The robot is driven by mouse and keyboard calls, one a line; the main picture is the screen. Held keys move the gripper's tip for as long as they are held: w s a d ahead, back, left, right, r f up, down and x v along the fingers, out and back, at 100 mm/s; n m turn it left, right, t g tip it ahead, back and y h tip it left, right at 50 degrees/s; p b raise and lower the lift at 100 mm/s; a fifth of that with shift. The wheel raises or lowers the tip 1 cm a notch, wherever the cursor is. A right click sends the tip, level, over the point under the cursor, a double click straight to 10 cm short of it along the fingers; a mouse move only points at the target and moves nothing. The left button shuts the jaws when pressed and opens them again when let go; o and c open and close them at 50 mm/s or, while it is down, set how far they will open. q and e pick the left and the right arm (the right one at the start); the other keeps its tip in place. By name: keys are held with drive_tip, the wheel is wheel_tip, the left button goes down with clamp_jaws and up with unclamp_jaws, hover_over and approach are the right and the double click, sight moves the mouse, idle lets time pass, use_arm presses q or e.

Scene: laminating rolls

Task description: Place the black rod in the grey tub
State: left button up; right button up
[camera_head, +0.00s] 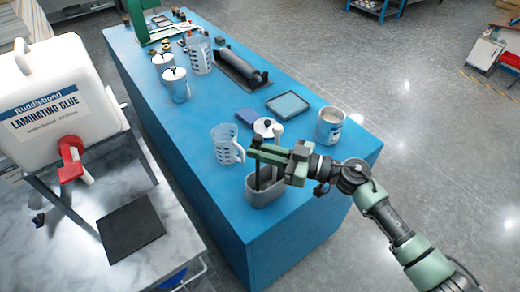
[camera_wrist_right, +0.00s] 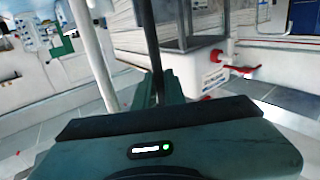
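In the right wrist view the dark rod (camera_wrist_right: 154,45) stands at the green fingers (camera_wrist_right: 165,90). My left gripper is not in view.
On the blue table (camera_head: 190,150), a clear measuring jug (camera_head: 226,146), a white-and-black round item (camera_head: 267,127), a dark-framed pad (camera_head: 288,105) and a labelled can (camera_head: 330,126) stand near the tub. A glue container (camera_head: 60,100) stands at left.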

drive_tip(key=o, duration=0.4)
drive_tip(key=shift+r+b+v, duration=0.15)
drive_tip(key=shift+b+v, duration=0.7)
drive_tip(key=shift+v, duration=2.15)
drive_tip(key=shift+r+b+v, duration=0.15)
drive_tip(key=shift+b+v, duration=0.65)
drive_tip(key=shift+v, duration=2.25)
drive_tip(key=shift+a, duration=0.1)
